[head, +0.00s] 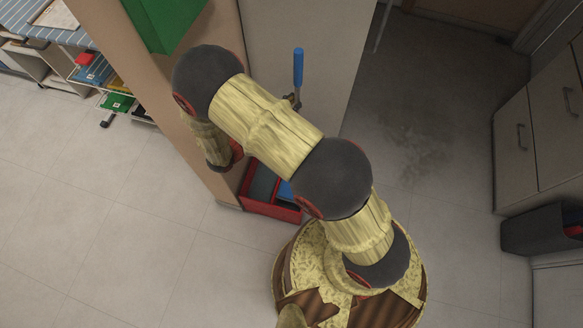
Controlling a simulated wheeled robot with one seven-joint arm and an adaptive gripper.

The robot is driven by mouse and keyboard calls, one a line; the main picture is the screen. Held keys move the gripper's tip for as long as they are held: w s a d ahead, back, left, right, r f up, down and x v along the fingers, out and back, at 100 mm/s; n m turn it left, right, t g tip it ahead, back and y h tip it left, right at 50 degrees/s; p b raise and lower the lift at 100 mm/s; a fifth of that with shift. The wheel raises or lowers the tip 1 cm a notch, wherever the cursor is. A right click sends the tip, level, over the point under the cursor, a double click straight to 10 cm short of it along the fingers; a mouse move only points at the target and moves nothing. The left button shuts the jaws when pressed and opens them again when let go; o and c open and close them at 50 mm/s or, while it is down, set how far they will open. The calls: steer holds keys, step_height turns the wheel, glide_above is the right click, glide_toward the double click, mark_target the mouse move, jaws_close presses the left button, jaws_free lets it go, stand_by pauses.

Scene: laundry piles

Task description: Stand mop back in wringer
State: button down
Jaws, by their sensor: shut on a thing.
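The blue upper end of the mop handle (298,67) stands nearly upright in the head view, just in front of a pale panel. My gripper (293,99) shows only as small dark fingers at the lower end of this blue part, shut on the handle. Most of my gripper and the rest of the mop are hidden behind my arm. A red bucket (268,210) with grey and blue parts inside, seemingly the wringer, stands on the floor below, partly covered by my arm. I cannot tell where the mop's lower end is relative to it.
A tan partition (165,100) stands left of the bucket, with a green panel (165,22) at its top. Shelves with coloured items (100,75) are at the far left. Grey cabinets (545,125) and a black bin (535,230) line the right. Open floor lies at left and right.

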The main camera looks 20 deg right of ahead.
step_height(320, 180, down, 18)
steer(key=b, duration=0.6)
steer(key=shift+r, duration=0.25)
steer(key=shift+f, duration=0.1)
steer(key=c, duration=2.2)
jaws_free()
steer(key=shift+f, duration=0.1)
steer(key=o, duration=0.5)
steer(key=shift+c, duration=0.2)
steer(key=r+p+v, duration=0.1)
steer(key=p+v, duration=0.1)
steer(key=v, duration=1)
steer(key=shift+f+p, duration=0.3)
steer(key=shift+p, duration=0.1)
